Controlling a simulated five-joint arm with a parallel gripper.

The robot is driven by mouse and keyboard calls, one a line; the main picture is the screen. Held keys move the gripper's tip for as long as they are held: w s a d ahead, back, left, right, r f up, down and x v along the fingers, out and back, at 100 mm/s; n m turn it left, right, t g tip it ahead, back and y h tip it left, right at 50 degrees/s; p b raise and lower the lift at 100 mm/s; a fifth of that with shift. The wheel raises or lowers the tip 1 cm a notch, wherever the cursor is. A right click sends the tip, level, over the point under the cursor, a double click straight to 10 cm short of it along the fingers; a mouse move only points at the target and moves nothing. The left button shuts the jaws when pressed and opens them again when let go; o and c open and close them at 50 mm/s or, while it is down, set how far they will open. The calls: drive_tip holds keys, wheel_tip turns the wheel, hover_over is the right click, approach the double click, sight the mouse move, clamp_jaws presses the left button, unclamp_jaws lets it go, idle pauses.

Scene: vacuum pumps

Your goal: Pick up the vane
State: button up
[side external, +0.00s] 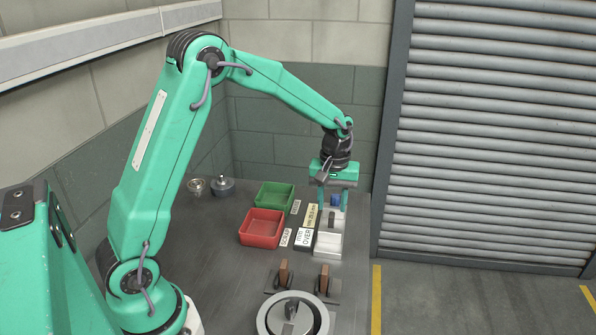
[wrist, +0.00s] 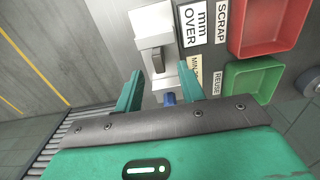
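A small grey-brown upright piece, which looks like the vane (wrist: 156,60), stands at the white measuring fixture (wrist: 164,82). It shows small and dark in the side external view (side external: 331,219), below my gripper. My gripper (wrist: 161,84) is open, its two green fingers apart, with nothing held between them. In the side external view my gripper (side external: 333,207) points down above the fixture's far part, near its blue knob (side external: 334,200). Two brown upright pieces (side external: 284,272) (side external: 323,279) stand in dark holders nearer the camera; they may also be vanes.
A red bin (side external: 262,241) and a green bin (side external: 262,196) sit left of the fixture, with labels (side external: 304,239) between. A round pump housing (side external: 266,321) is at the table's front. Two small metal parts (side external: 223,187) (side external: 196,186) stand at the back left. The table's left middle is clear.

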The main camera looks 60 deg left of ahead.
sight(332, 215)
drive_tip(key=shift+f, duration=0.8)
drive_tip(key=shift+f, duration=0.1)
drive_tip(key=shift+f, duration=2.5)
clamp_jaws()
